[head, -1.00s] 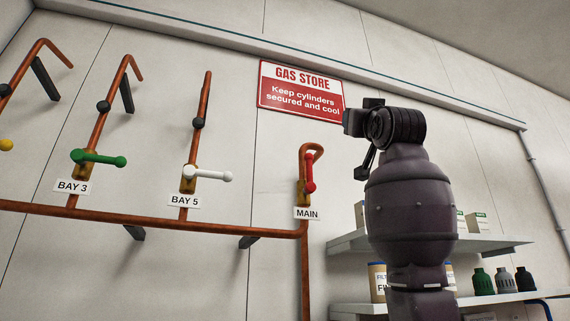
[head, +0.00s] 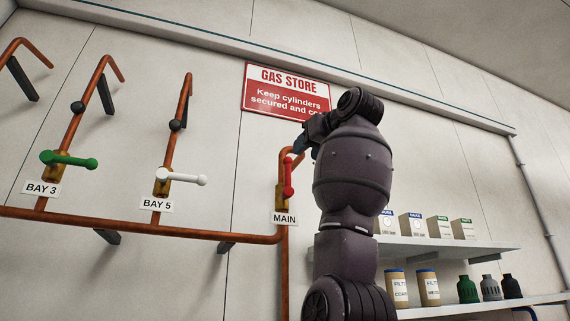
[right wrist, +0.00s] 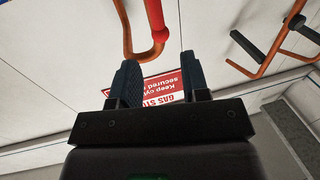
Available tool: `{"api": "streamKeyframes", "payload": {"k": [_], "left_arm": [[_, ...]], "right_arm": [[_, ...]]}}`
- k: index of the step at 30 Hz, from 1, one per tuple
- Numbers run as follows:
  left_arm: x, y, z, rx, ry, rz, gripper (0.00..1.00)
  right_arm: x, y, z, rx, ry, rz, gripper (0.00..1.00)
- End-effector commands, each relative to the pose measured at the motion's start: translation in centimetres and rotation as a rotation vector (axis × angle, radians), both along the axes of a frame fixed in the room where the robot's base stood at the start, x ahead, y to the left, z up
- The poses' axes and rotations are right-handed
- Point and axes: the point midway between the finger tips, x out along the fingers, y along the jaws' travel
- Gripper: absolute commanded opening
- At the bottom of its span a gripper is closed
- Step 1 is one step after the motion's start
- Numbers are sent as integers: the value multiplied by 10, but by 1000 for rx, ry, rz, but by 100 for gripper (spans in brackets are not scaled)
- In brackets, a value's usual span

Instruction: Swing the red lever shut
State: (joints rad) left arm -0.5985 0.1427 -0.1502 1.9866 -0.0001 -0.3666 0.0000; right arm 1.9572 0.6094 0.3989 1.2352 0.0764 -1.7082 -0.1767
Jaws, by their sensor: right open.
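The red lever (head: 288,178) is on the copper pipe above the MAIN label (head: 284,219). It stands upright, along the pipe. In the right wrist view the lever (right wrist: 155,14) shows at the top edge, beside the curved pipe, beyond my fingertips. My right gripper (head: 301,145) is just above and right of the lever in the head view, its jaws mostly hidden by my arm. In the right wrist view its two dark fingers (right wrist: 161,76) are apart with nothing between them. My left gripper is not in view.
A green lever (head: 68,159) at BAY 3 and a white lever (head: 181,177) at BAY 5 lie across their pipes. The gas store sign (head: 284,90) is behind my right gripper. A shelf (head: 450,246) with boxes and bottles stands to the right.

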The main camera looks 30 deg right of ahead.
Motion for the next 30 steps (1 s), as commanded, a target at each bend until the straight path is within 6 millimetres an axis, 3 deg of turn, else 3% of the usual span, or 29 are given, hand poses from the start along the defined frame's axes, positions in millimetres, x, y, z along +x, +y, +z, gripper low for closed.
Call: {"api": "streamKeyframes", "payload": {"k": [9, 15, 21, 30], "left_arm": [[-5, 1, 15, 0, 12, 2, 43], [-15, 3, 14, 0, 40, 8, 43], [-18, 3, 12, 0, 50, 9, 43], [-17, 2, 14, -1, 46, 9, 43]], "right_arm": [[55, -2, 2, 0, 3, 0, 42], [82, -3, 2, 0, 1, 0, 42], [94, -4, 0, 0, 0, -1, 42], [95, -4, 0, 0, -1, -1, 42]]}}
